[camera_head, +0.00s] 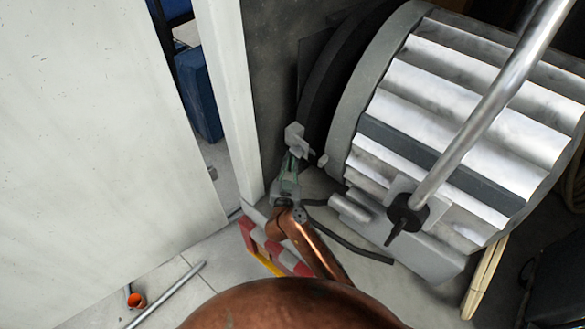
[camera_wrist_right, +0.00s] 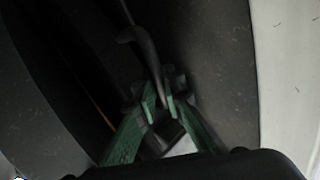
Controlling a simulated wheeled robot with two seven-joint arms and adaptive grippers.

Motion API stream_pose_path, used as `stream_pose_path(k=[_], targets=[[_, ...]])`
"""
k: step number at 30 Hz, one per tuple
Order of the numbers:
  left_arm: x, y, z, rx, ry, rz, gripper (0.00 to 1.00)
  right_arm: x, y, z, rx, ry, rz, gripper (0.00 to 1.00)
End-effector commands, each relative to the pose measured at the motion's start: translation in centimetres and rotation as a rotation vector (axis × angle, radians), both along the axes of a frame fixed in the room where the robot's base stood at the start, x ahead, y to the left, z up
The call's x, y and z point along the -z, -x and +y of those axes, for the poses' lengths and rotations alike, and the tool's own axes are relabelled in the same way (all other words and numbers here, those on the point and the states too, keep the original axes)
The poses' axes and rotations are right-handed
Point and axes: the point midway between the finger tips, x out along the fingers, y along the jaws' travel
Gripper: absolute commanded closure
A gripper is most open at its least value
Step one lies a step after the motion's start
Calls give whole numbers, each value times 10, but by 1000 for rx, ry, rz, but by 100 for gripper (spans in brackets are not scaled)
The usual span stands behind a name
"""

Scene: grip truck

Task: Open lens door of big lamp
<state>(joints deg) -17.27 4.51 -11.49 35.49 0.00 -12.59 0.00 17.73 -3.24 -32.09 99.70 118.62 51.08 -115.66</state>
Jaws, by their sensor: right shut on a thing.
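The big lamp (camera_head: 440,110) is a large ribbed silver drum on the right of the head view, with a grey front rim (camera_head: 372,80). Its dark round lens door (camera_head: 335,85) is on the drum's left side. I cannot tell whether a gap separates door and rim. My right gripper (camera_head: 292,158) is low beside the door's lower edge. In the right wrist view its green fingers (camera_wrist_right: 160,98) are closed around a dark curved handle (camera_wrist_right: 147,50) between two dark surfaces. Where the handle joins the lamp is hidden in shadow. My left gripper is not in view.
A white panel (camera_head: 90,120) fills the left, its edge post (camera_head: 228,90) close to my right gripper. A metal pole (camera_head: 490,100) crosses in front of the lamp.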

Motion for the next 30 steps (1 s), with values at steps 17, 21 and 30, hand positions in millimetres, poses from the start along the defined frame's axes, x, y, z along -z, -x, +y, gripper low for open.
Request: stream_pose_path(k=[17, 21, 30], targets=[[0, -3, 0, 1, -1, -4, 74, 0, -13, 3, 17, -1, -2, 84], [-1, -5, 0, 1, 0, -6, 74, 0, -13, 4, 16, -1, -2, 74], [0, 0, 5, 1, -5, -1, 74, 0, -11, 5, 15, -2, -2, 73]])
